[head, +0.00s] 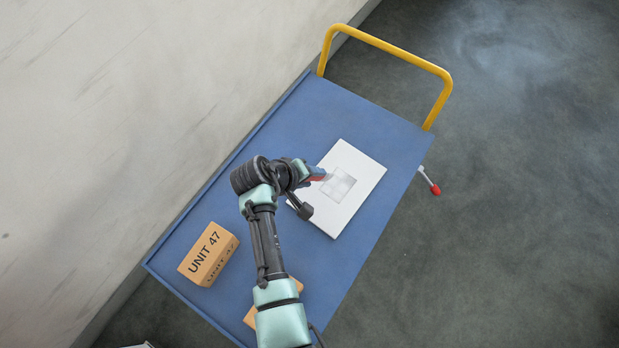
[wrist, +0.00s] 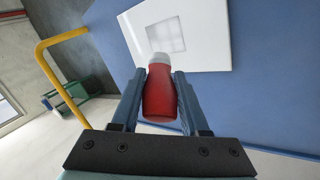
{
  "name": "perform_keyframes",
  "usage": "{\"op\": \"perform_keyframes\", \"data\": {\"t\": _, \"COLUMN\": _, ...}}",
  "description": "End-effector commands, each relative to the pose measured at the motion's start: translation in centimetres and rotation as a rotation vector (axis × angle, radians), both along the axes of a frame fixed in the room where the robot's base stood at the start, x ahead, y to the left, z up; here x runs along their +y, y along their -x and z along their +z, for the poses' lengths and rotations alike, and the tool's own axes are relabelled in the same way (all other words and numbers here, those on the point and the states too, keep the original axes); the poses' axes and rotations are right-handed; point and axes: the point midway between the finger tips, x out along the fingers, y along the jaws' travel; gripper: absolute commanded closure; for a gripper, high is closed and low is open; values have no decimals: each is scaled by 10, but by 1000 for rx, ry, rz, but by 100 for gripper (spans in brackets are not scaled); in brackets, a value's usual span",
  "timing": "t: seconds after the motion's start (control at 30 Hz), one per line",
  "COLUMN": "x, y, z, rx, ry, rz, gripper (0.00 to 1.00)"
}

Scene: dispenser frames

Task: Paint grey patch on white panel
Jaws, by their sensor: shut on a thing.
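A white panel (head: 350,205) lies flat on the blue cart top. A square grey patch (head: 340,185) with lighter and darker areas is near its middle. In the wrist view the panel (wrist: 205,40) is at the top, with the patch (wrist: 166,34) on it. My gripper (wrist: 160,82) is shut on a red bottle (wrist: 160,98) with a pale grey tip, one finger on each side. The tip points towards the panel's lower edge in that view. In the head view my gripper (head: 308,172) is above the panel's left part, beside the patch. Any contact between tip and panel cannot be told.
The blue cart (head: 385,140) has a yellow handle (head: 390,47) at its far end and stands beside a pale wall. A cardboard box marked UNIT 47 (head: 208,254) stands at the left. Another box (head: 250,317) is partly hidden by my arm. A red-tipped lever (head: 431,182) projects at the right.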

Motion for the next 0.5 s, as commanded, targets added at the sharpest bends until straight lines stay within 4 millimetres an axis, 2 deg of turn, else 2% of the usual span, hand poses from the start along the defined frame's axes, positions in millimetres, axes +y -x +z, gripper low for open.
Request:
{"op": "perform_keyframes", "data": {"t": 0.03, "x": 0, "y": -1, "z": 9, "rx": -1, "ry": 0, "rz": 1, "gripper": 100}}
{"op": "perform_keyframes", "data": {"t": 0.3, "x": -3, "y": -7, "z": 33, "rx": -1, "ry": 0, "rz": 1, "gripper": 100}}
{"op": "perform_keyframes", "data": {"t": 0.5, "x": -4, "y": -8, "z": 37, "rx": 0, "ry": -1, "rz": 2, "gripper": 100}}
